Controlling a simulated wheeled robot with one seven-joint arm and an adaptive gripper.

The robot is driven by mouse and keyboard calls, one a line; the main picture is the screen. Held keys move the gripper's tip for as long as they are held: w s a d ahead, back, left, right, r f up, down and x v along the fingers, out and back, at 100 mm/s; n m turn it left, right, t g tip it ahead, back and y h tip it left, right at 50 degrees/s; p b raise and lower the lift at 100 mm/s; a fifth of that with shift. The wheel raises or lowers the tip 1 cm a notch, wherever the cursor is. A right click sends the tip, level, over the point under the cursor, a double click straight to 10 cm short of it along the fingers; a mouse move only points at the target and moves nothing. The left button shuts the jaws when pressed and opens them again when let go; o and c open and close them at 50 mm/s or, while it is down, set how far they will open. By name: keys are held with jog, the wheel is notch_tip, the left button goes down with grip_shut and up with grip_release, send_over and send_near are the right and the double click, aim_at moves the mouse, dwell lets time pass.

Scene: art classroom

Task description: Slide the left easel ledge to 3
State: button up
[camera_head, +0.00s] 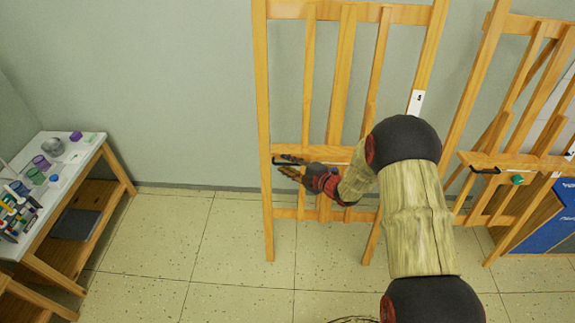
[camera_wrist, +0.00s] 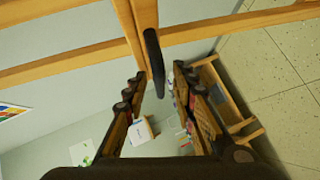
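The left easel (camera_head: 263,100) is a wooden frame against the wall. Its ledge (camera_head: 340,157) crosses low on the frame and is partly hidden by my arm. A black bar handle (camera_head: 277,162) is at the ledge's left end; it also shows in the wrist view (camera_wrist: 153,55). A white label (camera_head: 416,100) with a dark digit, too small to read surely, is on the right upright. My gripper (camera_head: 287,165) is at the handle. In the wrist view my gripper (camera_wrist: 158,76) is open, with the handle between its fingers and no clear contact.
A second easel (camera_head: 495,160) with its own black handle (camera_head: 485,170) stands at the right, beside a blue board (camera_head: 550,232). A white-topped table (camera_head: 85,150) with cups and supplies is at the left. The tiled floor (camera_head: 165,240) between is clear.

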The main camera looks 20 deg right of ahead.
jog(key=shift+c, duration=1.2)
jog(key=c, duration=0.4)
grip_shut()
